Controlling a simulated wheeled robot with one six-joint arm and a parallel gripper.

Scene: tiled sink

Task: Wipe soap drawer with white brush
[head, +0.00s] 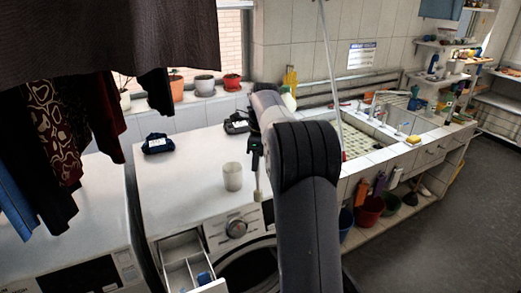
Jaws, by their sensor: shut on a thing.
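The soap drawer (176,272) is pulled open at the front of the washing machine, at the lower left of the head view. It is white with compartments, and something blue shows inside it. My gripper (256,166) is small and partly hidden behind my arm, above the front right of the machine top. It is shut on the white brush (258,188), whose pale lower part hangs down near the machine's front edge, right of the drawer and apart from it. The brush's upper part is hidden.
A white cup (232,176) stands on the washing machine (185,195), left of the brush. Hanging clothes (60,130) fill the upper left. A tiled sink (362,143) is at right, with buckets (369,210) below.

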